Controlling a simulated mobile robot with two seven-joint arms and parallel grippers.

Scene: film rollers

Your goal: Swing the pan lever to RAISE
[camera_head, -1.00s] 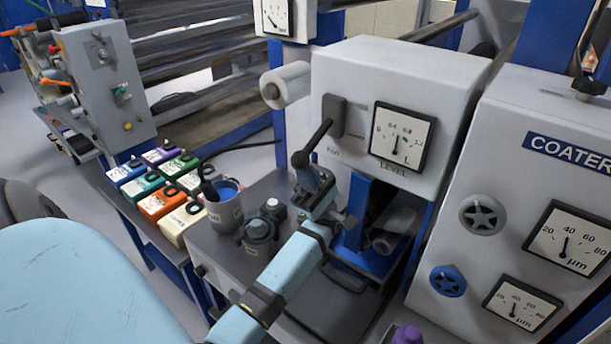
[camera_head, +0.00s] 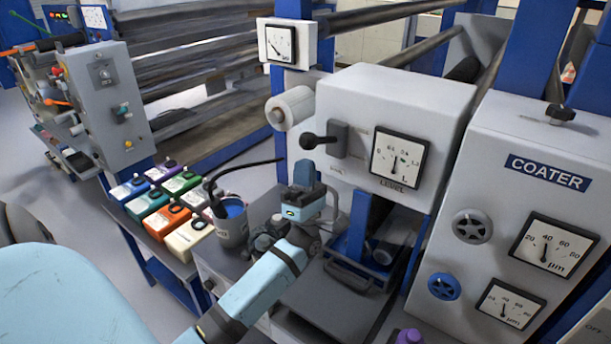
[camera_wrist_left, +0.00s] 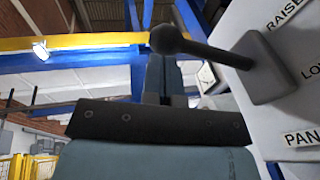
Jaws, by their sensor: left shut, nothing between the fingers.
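The pan lever is a black arm with a round knob (camera_head: 308,141) on a dark mounting plate (camera_head: 338,139), on the front of the light grey box left of the LEVEL gauge. It points left, about level. In the left wrist view the knob (camera_wrist_left: 167,39) is just beyond my fingers, with the words RAISE (camera_wrist_left: 283,14) and PAN (camera_wrist_left: 303,138) on the panel to the right. My left gripper (camera_head: 304,172) is shut and empty just below the knob. Whether it touches the lever is unclear. My right gripper is out of view.
The LEVEL gauge (camera_head: 397,158) is right of the lever, and a white roll (camera_head: 291,108) is to its upper left. A grey cup (camera_head: 230,222) and several coloured containers (camera_head: 168,222) stand on the left. The COATER cabinet (camera_head: 489,143) stands at right.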

